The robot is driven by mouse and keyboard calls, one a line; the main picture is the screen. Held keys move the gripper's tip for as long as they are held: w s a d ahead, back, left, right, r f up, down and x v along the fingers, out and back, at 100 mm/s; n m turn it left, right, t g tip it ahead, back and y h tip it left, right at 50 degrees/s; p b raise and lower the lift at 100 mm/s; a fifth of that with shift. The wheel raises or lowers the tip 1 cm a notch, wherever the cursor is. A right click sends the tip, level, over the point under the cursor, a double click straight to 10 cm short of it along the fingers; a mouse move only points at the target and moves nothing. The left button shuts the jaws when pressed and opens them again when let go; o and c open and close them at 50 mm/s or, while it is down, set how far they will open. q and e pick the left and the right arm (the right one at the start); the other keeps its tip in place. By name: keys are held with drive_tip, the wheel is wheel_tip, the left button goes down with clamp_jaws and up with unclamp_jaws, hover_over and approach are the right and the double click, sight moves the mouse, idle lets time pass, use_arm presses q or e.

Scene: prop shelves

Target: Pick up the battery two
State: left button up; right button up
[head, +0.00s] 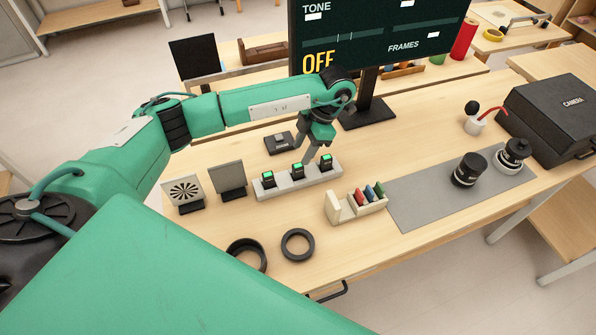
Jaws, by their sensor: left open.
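Three small black batteries with green tops stand in a row on a pale grey charging strip (283,188) on the wooden table. The middle one (297,171), which I take to be battery two, stands between the left one (268,180) and the right one (326,163). My left gripper (309,157) reaches in from the left and points down just above the strip, beside the middle battery on its right. It is open, with nothing visibly held. I cannot tell whether a finger touches a battery. My right gripper is out of view.
A small holder with coloured cards (365,202) stands right of the strip, and two black rings (298,245) lie in front. Two small panels (229,179) stand to the left. A monitor (375,38) rises behind. A grey mat (425,200) with black lenses lies right.

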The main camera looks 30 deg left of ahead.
sight(299, 165)
use_arm(q)
drive_tip(key=shift+s+a+f, duration=0.1)
drive_tip(key=shift+s+f, duration=0.05)
drive_tip(key=shift+f, duration=0.25)
drive_tip(key=shift+s+f, duration=0.1)
drive_tip(key=shift+f, duration=0.1)
drive_tip(key=shift+s+f, duration=0.2)
drive_tip(key=shift+f, duration=0.4)
drive_tip(key=x, duration=0.1)
drive_tip(key=p+x, duration=0.1)
drive_tip(key=shift+s+f, duration=0.15)
drive_tip(key=shift+f, duration=0.3)
drive_tip(key=shift+s+f+p, duration=0.1)
drive_tip(key=shift+f+p, duration=0.2)
drive_tip(key=shift+f, duration=0.2)
clamp_jaws()
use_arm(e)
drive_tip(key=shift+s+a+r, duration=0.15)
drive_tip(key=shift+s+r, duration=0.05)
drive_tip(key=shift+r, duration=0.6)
